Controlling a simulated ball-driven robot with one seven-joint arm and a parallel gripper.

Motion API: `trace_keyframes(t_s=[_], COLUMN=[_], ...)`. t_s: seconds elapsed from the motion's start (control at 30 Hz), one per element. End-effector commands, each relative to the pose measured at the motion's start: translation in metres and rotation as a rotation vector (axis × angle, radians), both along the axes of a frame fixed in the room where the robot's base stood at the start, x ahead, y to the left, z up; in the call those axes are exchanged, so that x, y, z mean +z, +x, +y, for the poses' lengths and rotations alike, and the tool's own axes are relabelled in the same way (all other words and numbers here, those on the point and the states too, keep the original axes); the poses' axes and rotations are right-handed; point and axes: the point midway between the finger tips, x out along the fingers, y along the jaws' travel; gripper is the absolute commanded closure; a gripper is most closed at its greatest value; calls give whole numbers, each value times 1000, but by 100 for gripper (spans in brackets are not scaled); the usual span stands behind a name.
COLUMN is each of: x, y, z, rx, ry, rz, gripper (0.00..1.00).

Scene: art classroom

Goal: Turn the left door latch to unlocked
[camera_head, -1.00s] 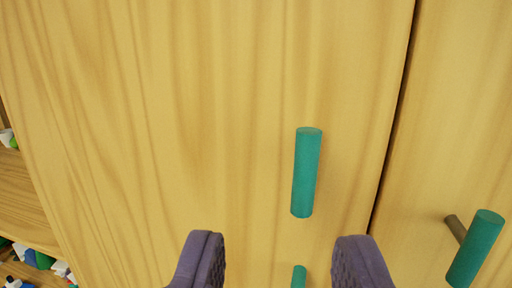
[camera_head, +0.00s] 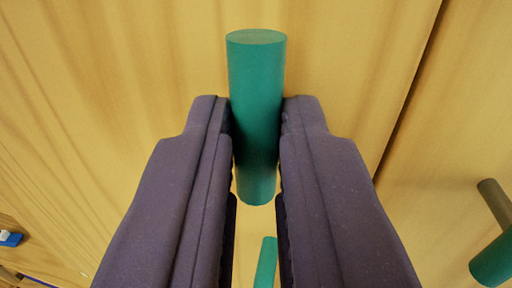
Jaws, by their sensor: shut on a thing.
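A teal cylindrical bar (camera_head: 256,70) on the left wooden cabinet door (camera_head: 130,60) looks like the left door latch. It stands roughly upright in the picture. My gripper (camera_head: 257,125) is shut on this bar, with one purple finger against each side. The fingers hide parts of its sides, and its mount on the door cannot be seen. A second teal piece (camera_head: 266,262) shows lower down between the fingers, apart from the held bar.
The right door (camera_head: 455,110) lies beyond a dark vertical seam (camera_head: 408,92). A teal knob (camera_head: 492,262) on a grey-brown stem sticks out from it at the lower right. Small blue and white items (camera_head: 10,239) are at the far left edge.

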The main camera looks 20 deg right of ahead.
Motion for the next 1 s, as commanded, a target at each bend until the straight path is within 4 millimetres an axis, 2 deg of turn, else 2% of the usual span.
trace_keyframes(t_s=[0.27,0.47,1.0], x=[-1,-5,-10], y=[-1,-1,0], z=[0,0,1], rx=[0,1,3], ry=[27,114,521], rz=[-23,-82,-357], gripper=[100,100,100])
